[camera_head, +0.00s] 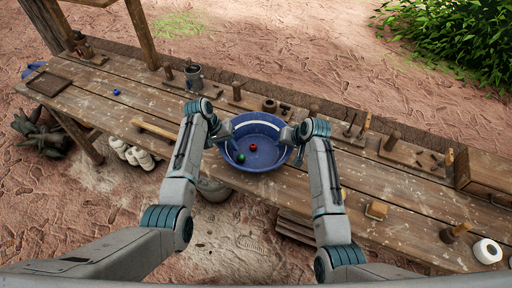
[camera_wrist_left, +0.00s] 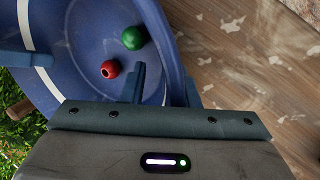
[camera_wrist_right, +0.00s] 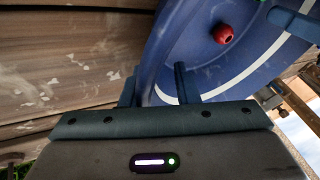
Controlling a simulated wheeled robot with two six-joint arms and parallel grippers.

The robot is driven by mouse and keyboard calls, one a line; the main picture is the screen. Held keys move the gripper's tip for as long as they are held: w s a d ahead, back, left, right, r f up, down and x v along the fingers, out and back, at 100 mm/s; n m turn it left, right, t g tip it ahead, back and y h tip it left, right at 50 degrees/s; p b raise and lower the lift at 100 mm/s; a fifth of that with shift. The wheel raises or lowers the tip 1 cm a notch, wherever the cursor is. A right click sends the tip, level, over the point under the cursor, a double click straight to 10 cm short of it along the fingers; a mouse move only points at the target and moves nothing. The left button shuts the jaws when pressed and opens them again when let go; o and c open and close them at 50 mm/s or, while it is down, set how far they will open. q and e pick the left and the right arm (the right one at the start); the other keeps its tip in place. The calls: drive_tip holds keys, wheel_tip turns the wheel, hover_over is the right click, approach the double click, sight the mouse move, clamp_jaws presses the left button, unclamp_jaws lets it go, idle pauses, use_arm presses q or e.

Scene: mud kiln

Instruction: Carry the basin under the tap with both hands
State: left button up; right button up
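The blue basin (camera_head: 241,164) has a white stripe inside and sits in the middle of the head view, at the workbench's front part. A red ball (camera_head: 253,147) and a green ball (camera_head: 241,158) lie in it. My left gripper (camera_wrist_left: 164,88) has one finger inside and one outside the basin's wall, and appears shut on its left rim. My right gripper (camera_wrist_right: 154,88) straddles the right rim the same way and appears shut on it. I cannot tell whether the basin touches the bench. I cannot make out a tap.
The wooden workbench (camera_head: 110,108) runs diagonally. A metal can (camera_head: 193,77) and wooden tools (camera_head: 238,96) stand behind the basin. A mallet (camera_head: 455,232) and a white roll (camera_head: 487,251) are at the right. White jars (camera_head: 130,156) stand below the bench at the left.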

use_arm(q)
clamp_jaws()
use_arm(e)
clamp_jaws()
drive_tip(key=shift+r, duration=0.1)
